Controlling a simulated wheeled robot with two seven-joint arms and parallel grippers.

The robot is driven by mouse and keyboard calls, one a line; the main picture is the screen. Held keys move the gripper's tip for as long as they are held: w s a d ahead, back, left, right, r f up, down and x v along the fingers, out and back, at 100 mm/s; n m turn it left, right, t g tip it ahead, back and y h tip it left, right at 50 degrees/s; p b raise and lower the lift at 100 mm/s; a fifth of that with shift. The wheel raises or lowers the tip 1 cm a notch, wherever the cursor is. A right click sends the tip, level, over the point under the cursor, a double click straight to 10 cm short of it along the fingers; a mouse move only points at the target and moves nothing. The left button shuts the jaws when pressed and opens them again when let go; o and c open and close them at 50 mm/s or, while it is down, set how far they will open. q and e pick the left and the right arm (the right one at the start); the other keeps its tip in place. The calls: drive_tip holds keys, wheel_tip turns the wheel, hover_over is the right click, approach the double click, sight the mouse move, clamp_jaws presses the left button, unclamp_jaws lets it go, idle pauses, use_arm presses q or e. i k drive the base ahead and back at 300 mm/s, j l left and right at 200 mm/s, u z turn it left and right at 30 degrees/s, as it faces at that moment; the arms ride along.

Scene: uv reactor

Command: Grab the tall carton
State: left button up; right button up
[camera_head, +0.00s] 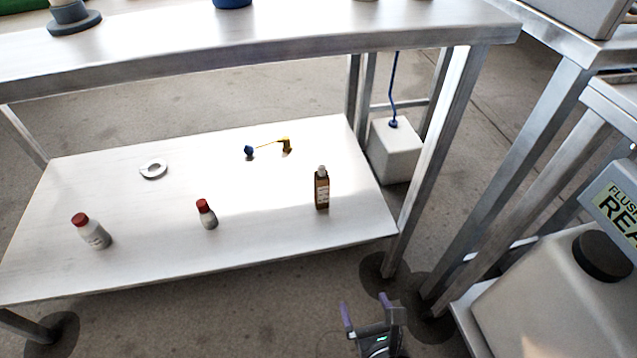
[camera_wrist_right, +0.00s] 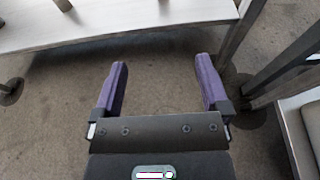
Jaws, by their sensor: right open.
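No thing that I can clearly call a tall carton shows. The tallest item on the lower shelf (camera_head: 260,215) is a narrow brown bottle (camera_head: 322,190) with a pale cap and label, upright near the right front. A pale box-shaped container (camera_head: 394,152) stands on the floor behind the right end. My right gripper (camera_head: 372,314) is open and empty, low in front of the shelf and short of it. In the right wrist view its purple fingers (camera_wrist_right: 161,64) are spread over bare floor. My left gripper is out of view.
Two red-capped white bottles (camera_head: 91,231) (camera_head: 206,214), a white ring (camera_head: 153,169) and a yellow-and-blue item (camera_head: 286,145) lie or stand on the lower shelf. The upper table (camera_head: 300,40) overhangs it. Metal legs (camera_head: 437,150) and a large pale tank (camera_head: 550,290) are at right.

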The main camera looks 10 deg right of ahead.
sight(321, 188)
drive_tip(key=i, duration=0.85)
